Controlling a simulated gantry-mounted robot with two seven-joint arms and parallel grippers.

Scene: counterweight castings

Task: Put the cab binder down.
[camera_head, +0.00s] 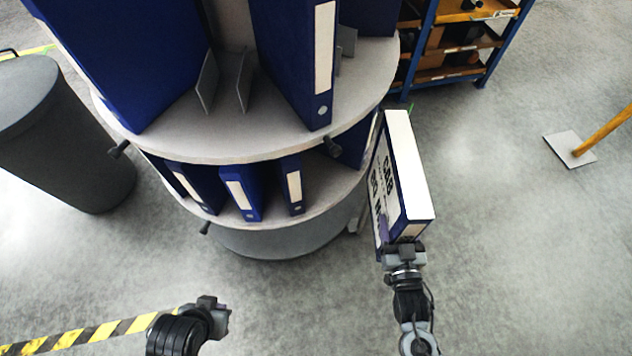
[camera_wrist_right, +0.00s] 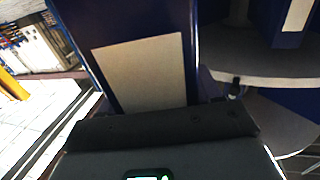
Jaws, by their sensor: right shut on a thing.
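The cab binder (camera_head: 411,170) is blue and white with "CAB" lettering on its side. It is held up in the air to the right of the round shelf carousel, in the head view. My right gripper (camera_head: 402,250) is shut on its near lower end. In the right wrist view the binder (camera_wrist_right: 140,75) fills the middle, a blue face with a pale label, and the fingertips are hidden behind the dark gripper body. My left gripper (camera_head: 216,312) is empty-looking at the bottom, left of centre, over the floor; its finger gap cannot be made out.
The two-tier round carousel (camera_head: 240,148) holds several blue binders, with gaps on both tiers. A grey bin (camera_head: 60,140) stands left. A blue-framed shelf (camera_head: 470,45) stands at the back right. Yellow-black tape (camera_head: 90,334) crosses the floor. The right floor is mostly free.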

